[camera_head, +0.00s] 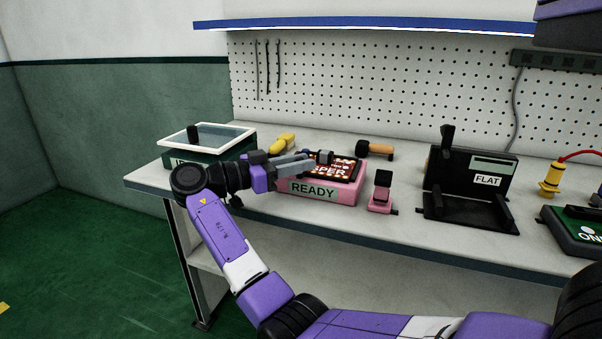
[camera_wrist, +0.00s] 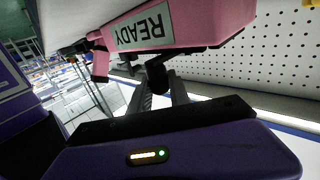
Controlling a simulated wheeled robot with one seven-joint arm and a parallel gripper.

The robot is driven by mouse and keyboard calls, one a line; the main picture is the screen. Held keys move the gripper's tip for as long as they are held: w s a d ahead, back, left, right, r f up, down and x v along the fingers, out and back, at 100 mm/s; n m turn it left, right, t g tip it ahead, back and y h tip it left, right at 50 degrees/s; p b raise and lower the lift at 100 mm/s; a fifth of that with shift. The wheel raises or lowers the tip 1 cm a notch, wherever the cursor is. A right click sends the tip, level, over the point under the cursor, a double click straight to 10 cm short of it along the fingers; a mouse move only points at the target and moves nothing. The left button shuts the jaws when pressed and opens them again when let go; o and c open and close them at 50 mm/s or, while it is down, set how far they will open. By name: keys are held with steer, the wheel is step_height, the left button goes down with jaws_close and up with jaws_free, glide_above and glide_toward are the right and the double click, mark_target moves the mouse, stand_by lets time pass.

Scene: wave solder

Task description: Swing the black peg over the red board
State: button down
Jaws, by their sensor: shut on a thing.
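The pink box marked READY (camera_head: 330,192) stands on the bench and holds the red board (camera_head: 338,172), which has pale lettering on top. My gripper (camera_head: 312,160) reaches in from the left, low over the far left part of the board. It is shut on a small black peg (camera_head: 326,156). In the wrist view my gripper (camera_wrist: 160,88) has its fingers on either side of the black peg (camera_wrist: 157,76), next to the pink box (camera_wrist: 190,22). My gripper and arm hide part of the board and box. How the peg joins the box cannot be seen.
A green box with a white-framed glass lid (camera_head: 207,136) stands left. A yellow tool (camera_head: 283,143) and a wooden-handled tool (camera_head: 376,149) lie behind. A pink stand with a black top (camera_head: 381,192) and a black FLAT fixture (camera_head: 470,190) stand right. Bare bench lies between them.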

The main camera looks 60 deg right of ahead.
steer(key=shift+m+g+y, duration=0.3)
steer(key=c, duration=1.2)
jaws_free()
steer(key=shift+v, duration=3.9)
